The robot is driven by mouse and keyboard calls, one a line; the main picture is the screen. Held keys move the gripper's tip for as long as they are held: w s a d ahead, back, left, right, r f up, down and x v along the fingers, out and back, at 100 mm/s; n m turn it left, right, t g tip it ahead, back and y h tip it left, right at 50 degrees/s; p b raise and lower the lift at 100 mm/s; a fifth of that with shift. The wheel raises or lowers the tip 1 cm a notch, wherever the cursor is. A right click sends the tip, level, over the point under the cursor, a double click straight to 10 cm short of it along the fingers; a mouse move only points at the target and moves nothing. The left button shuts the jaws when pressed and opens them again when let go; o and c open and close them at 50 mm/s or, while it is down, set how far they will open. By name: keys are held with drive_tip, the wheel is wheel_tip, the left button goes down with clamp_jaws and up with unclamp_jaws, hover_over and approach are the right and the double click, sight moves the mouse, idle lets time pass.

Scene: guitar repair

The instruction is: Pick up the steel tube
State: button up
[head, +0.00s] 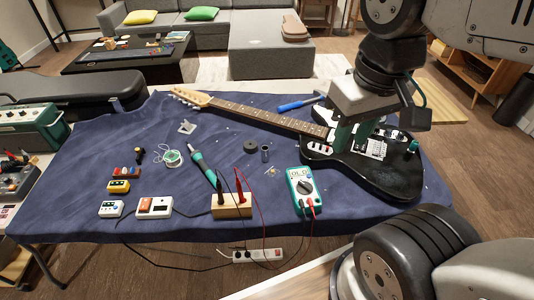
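A small grey upright cylinder (265,153), which looks like the steel tube, stands on the blue cloth in the middle of the table, just right of a dark round piece (250,146). My gripper (352,140) points down over the black electric guitar's body (388,176), to the right of the tube and apart from it. Its two greenish fingers appear spread with nothing between them. The fingertips overlap the guitar in this view, so their height above it is hard to tell.
The guitar neck (255,114) runs behind the tube. A soldering iron (205,168), solder spool (172,158), wooden block with leads (231,206) and multimeter (303,190) lie nearby. A blue screwdriver (298,103) lies behind. Bare cloth surrounds the tube's front left.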

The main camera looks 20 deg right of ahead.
idle(0.4)
drive_tip(key=o, duration=0.4)
drive_tip(key=n+g, duration=0.2)
drive_tip(key=n, duration=0.5)
hover_over(265, 148)
drive_tip(key=f, duration=2.3)
drive_tip(key=shift+s+a+f, duration=0.1)
drive_tip(key=shift+s+f, duration=0.1)
drive_tip(key=shift+f, duration=0.05)
drive_tip(key=shift+w+n+t, duration=0.1)
drive_tip(key=shift+n+t, duration=0.2)
drive_tip(key=shift+w+f, duration=0.1)
drive_tip(key=shift+f, duration=3.7)
